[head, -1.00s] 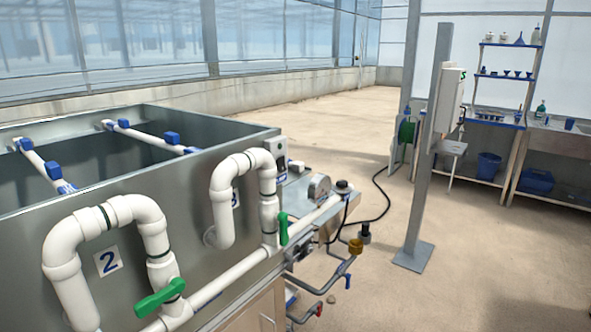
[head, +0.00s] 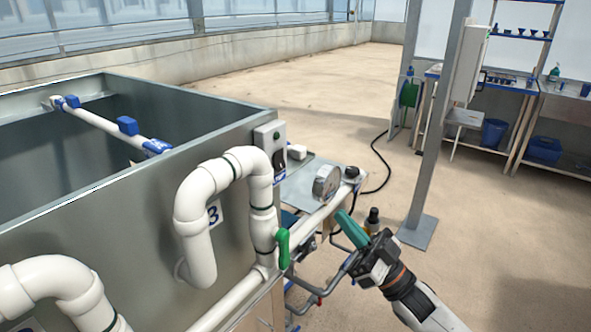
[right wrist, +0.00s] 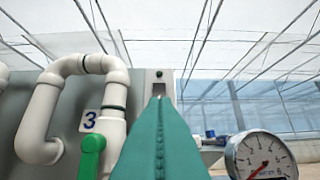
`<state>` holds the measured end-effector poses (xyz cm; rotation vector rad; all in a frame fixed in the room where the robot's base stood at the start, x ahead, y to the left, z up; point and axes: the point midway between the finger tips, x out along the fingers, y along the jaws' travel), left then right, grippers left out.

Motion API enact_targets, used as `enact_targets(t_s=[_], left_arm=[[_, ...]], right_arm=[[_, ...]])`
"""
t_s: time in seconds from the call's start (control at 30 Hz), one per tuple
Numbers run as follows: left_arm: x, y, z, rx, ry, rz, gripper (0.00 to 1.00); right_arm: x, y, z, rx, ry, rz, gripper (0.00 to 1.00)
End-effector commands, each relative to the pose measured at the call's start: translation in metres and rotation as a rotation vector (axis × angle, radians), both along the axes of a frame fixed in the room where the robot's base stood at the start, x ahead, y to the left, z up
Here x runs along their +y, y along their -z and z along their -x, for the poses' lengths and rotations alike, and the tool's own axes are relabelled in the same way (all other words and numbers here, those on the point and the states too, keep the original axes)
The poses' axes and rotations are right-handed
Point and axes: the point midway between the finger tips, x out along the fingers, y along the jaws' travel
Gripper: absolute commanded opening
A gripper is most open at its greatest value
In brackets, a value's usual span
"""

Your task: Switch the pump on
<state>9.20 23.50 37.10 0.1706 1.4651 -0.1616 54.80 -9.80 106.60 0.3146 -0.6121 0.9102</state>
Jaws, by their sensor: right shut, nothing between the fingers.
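The pump switch box (head: 270,140) is a pale grey box on the corner of the metal tank, with a small dark green button or lamp at its top and a dark part below. It also shows in the right wrist view (right wrist: 152,80), partly hidden behind my fingers. My right gripper (head: 343,216) has teal fingers, shut and empty. In the head view it is below and to the right of the box, apart from it, near the pressure gauge. In the right wrist view its fingertips (right wrist: 158,98) point up toward the box. My left gripper is not in view.
White pipe loop 3 (head: 190,205) with a green valve handle (head: 282,248) stands left of my right gripper. A round pressure gauge (head: 327,182) is close beside its fingers. A grey post (head: 437,130) stands on the right. The floor beyond is mostly clear.

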Motion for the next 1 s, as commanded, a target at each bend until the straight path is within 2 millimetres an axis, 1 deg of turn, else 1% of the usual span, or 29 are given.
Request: enact_targets(t_s=[0.23, 0.37, 0.43, 0.67, 0.87, 1.0], left_arm=[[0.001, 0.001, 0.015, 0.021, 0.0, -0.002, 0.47], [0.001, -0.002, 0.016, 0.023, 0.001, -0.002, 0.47], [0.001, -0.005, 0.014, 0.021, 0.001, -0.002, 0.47], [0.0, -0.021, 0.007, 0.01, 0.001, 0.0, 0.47], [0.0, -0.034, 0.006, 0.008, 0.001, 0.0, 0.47], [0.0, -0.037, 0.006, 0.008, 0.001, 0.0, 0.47]], right_arm=[[0.0, 0.0, -0.001, 0.001, 0.002, 0.001, 0.0], [0.004, -0.005, -0.004, 0.001, 0.003, 0.0, 0.0], [0.009, -0.011, -0.008, 0.0, 0.003, -0.001, 0.0], [0.039, -0.042, -0.029, -0.001, 0.002, -0.002, 0.0], [0.066, -0.067, -0.049, 0.0, 0.002, 0.0, 0.0], [0.083, -0.06, -0.062, 0.005, 0.003, 0.0, 0.0]])
